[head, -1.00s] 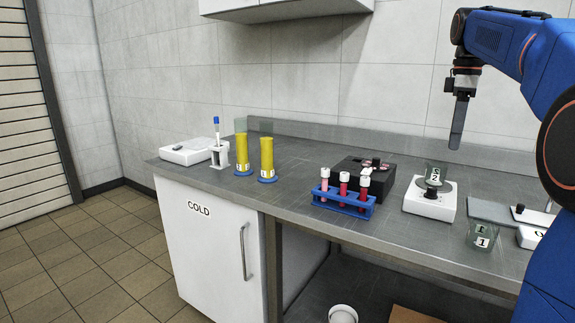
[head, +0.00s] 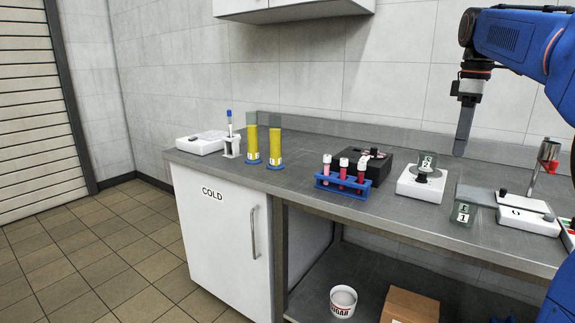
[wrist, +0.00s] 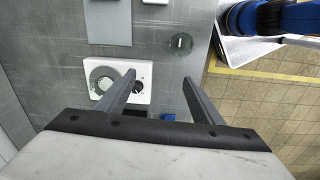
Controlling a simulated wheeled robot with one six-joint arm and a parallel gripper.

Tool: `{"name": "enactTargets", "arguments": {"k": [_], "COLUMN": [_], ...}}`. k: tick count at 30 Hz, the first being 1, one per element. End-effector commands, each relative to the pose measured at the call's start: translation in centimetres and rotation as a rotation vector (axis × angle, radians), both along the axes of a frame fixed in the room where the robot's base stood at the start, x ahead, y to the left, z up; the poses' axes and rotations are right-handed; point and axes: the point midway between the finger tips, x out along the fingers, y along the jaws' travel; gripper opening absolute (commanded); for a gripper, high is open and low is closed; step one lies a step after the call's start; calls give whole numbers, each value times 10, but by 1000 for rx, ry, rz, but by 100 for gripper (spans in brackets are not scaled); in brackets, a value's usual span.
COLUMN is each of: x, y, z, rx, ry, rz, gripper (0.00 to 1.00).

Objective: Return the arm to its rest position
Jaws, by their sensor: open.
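My gripper (head: 463,140) hangs at the right of the head view, pointing down above the back of the steel bench and apart from everything on it. My blue arm reaches in from the right edge. In the wrist view my gripper (wrist: 152,98) shows two fingers spread apart with nothing between them. Below them on the bench is a white device with a round plate and dark knob (wrist: 140,95). A small clear round vessel (wrist: 181,43) stands beyond it.
The bench (head: 300,195) holds yellow cylinders (head: 275,147), a blue tube rack (head: 342,190), a black box (head: 375,160), a white mixer (head: 421,187) with beaker 2, beaker 1 (head: 463,212) and a white scale (head: 528,217). A bucket (head: 343,301) and carton (head: 410,305) sit below.

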Motion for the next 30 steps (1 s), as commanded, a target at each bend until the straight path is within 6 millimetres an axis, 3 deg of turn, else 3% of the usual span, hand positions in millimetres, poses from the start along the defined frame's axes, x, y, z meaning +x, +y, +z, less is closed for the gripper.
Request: {"name": "enactTargets", "arguments": {"k": [8, 14, 23, 30], "x": [-30, -69, -139, -197], "y": [24, 52, 91, 115], "z": [-18, -47, -113, -178], "rx": [-4, 0, 34, 84], "ry": [-42, -98, -193, -265], "rz": [-96, -220, -437, -607], "gripper": [61, 61, 61, 61]}}
